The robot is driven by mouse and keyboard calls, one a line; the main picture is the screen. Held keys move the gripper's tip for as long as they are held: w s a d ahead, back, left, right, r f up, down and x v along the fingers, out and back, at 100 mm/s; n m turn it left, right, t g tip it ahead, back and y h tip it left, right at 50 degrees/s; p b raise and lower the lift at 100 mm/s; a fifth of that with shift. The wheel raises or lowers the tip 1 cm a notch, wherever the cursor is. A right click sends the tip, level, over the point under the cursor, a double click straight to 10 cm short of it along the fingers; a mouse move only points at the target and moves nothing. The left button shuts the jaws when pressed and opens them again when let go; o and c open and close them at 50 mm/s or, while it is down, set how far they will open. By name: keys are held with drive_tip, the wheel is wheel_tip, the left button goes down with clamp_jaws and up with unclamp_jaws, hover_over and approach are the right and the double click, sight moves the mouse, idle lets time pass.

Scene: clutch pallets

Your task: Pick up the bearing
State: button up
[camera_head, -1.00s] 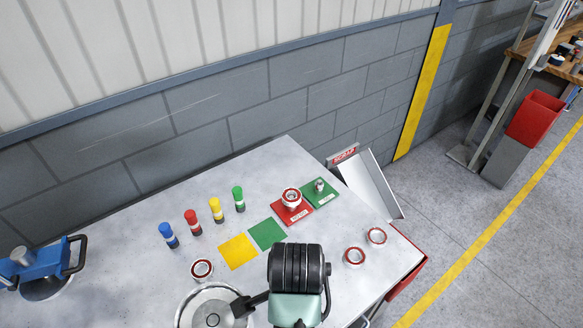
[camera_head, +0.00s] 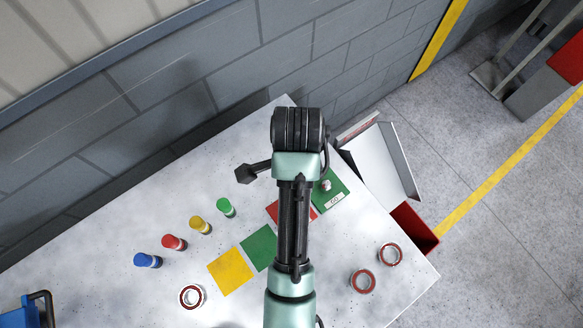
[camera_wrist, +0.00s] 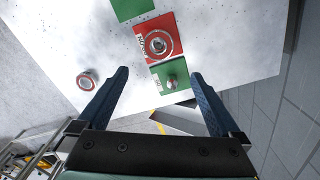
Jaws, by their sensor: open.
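A ring-shaped bearing (camera_wrist: 158,44) sits on the red pad (camera_wrist: 174,27) in the wrist view. In the head view my arm hides it and covers much of the red pad (camera_head: 275,212). Other red-and-silver rings lie on the bare table: one at the left (camera_head: 191,297) and two at the right, a nearer one (camera_head: 363,281) and a farther one (camera_head: 390,254). One loose ring also shows at the left in the wrist view (camera_wrist: 86,82). My gripper (camera_wrist: 160,73) is open and empty, above the pads, its fingers on either side of the green pad's area.
A green pad (camera_head: 334,185) beside the red one carries a small metal part (camera_wrist: 172,84). Blue, red, yellow and green capped cylinders (camera_head: 226,207) stand in a row near plain yellow (camera_head: 231,271) and green pads. A grey chute (camera_head: 378,160) and red bin (camera_head: 414,226) adjoin the table's edge.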

drive_tip(key=f, duration=0.4)
drive_tip(key=f+b, duration=0.1)
drive_tip(key=f, duration=0.1)
drive_tip(key=shift+s+f, duration=0.15)
drive_tip(key=shift+s, duration=0.2)
drive_tip(key=shift+a+f+p, duration=0.2)
drive_tip(key=shift+f+p, duration=0.2)
drive_tip(key=shift+f, duration=1.1)
drive_tip(key=shift+a+f+p, duration=0.15)
drive_tip(key=shift+f+p, duration=0.25)
drive_tip(key=shift+f, duration=1.1)
drive_tip(key=c, duration=1.6)
drive_tip(key=shift+r, duration=0.1)
